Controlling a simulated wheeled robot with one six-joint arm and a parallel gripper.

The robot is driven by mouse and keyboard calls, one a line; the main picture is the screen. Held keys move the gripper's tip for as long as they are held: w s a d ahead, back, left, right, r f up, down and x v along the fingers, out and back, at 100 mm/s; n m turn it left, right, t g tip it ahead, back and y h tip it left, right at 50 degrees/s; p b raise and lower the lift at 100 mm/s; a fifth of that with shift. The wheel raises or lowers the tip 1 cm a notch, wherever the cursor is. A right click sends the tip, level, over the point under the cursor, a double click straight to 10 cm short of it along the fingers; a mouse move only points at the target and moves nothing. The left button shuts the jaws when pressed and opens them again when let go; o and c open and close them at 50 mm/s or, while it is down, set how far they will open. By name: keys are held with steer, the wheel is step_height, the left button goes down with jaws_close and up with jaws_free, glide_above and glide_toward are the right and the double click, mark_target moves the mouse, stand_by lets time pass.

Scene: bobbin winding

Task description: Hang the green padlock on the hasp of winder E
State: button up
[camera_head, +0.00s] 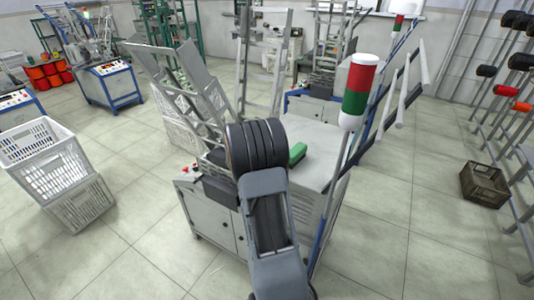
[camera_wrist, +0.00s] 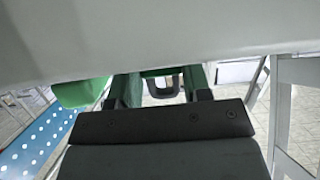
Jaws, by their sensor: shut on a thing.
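In the wrist view, my gripper (camera_wrist: 162,80) is shut, with its two fingers on either side of a small part. That part is a dark U-shaped loop (camera_wrist: 165,94) below a green strip, which fits the green padlock; most of its body is hidden. In the head view, my arm covers the gripper and padlock. My arm reaches over a grey winder cabinet (camera_head: 325,172) with doors and a metal frame. I cannot read a letter on it, and no hasp can be made out. In the wrist view, a pale surface fills the top, very close to the fingers.
A green object (camera_head: 298,153) lies on the cabinet top, right beside my arm. A red-green signal lamp (camera_head: 359,92) stands on a pole at right. White crates (camera_head: 62,160) stand at left and a brown crate (camera_head: 485,184) at right. Floor between is clear.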

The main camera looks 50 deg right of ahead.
steer(key=shift+c, duration=0.5)
step_height(320, 180, up, 5)
steer(key=p, duration=0.5)
steer(key=shift+r, duration=0.15)
